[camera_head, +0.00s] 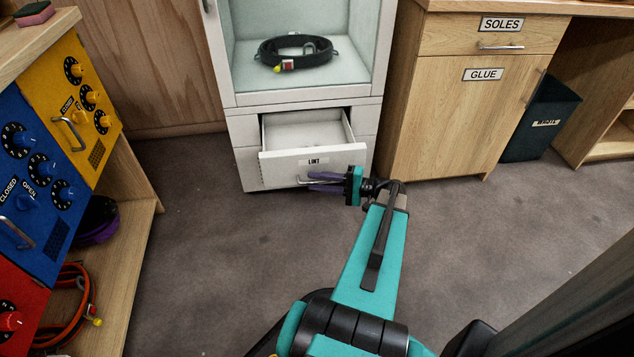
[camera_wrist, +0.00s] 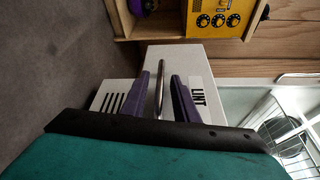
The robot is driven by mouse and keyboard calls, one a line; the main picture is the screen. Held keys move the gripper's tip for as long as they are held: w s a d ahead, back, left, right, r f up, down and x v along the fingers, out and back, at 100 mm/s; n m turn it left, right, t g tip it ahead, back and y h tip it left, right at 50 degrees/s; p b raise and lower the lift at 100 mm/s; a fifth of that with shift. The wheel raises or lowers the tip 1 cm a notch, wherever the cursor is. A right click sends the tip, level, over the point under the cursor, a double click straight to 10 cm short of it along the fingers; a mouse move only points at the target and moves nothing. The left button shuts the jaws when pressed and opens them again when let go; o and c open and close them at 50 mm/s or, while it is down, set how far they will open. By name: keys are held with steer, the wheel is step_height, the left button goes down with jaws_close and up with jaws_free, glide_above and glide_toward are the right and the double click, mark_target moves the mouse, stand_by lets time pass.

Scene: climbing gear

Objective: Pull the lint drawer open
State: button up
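The white lint drawer (camera_head: 285,170), labelled LINT, stands part-way out of the lower part of a white cabinet (camera_head: 232,120). Its inside shows and looks empty. A metal bar handle (camera_head: 302,179) is on its front; it also shows in the wrist view (camera_wrist: 159,88). My gripper (camera_head: 311,181) is at the handle with its purple fingers apart. In the wrist view its fingers (camera_wrist: 168,72) lie on either side of the bar, with a visible gap on the right finger's side. The left finger is close to the bar; I cannot tell if it touches.
A black harness or strap ring (camera_head: 298,51) lies in the open compartment above the drawer. A wooden cabinet with SOLES and GLUE labels (camera_head: 485,75) stands to the right. A panel with knobs (camera_head: 88,92) is at the left. The grey floor (camera_head: 210,230) before the drawer is clear.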

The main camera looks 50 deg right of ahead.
steer(key=p+v, duration=0.3)
steer(key=v, duration=1)
steer(key=shift+s+d, duration=0.15)
steer(key=shift+s, duration=0.2)
steer(key=shift+w, duration=0.1)
